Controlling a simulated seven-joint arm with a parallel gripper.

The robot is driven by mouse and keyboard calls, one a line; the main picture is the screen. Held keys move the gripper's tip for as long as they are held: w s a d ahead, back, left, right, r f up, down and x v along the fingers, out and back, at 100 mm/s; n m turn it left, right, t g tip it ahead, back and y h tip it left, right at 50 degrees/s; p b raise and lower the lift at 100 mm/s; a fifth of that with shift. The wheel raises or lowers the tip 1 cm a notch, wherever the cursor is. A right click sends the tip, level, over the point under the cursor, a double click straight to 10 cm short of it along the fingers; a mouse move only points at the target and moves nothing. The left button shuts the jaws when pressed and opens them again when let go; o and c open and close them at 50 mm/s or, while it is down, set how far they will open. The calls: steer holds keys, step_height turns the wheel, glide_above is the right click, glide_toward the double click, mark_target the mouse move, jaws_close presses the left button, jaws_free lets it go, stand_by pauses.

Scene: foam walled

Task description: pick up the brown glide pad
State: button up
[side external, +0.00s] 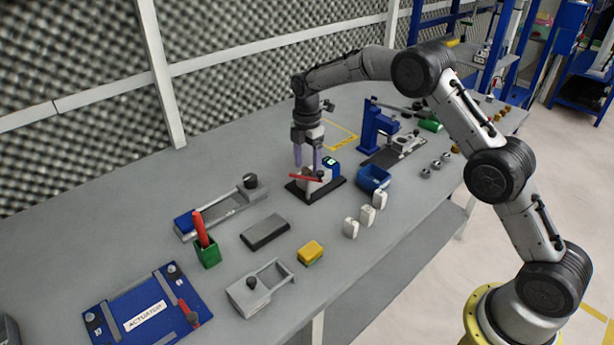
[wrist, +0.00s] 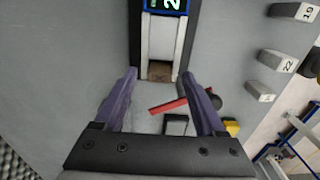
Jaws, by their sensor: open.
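A small brown patch (wrist: 160,71), which looks like the brown glide pad, sits in the wrist view at the near end of the pale channel of a device (wrist: 160,38) with a lit display. In the side external view the device (side external: 318,187) stands on a black base, and I cannot make out the pad there. My gripper (side external: 308,166) is over the device, fingers pointing down. In the wrist view my gripper (wrist: 160,80) is open, with the pad between its fingertips in the picture and nothing held. The height gap is unclear.
A red lever (side external: 306,177) crosses close to the fingers. A blue bin (side external: 373,178) and several white numbered blocks (side external: 366,216) stand to the right. A foam wall (side external: 80,60) backs the bench.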

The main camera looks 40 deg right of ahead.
steer(key=shift+f, duration=0.15)
jaws_close()
stand_by(0.4)
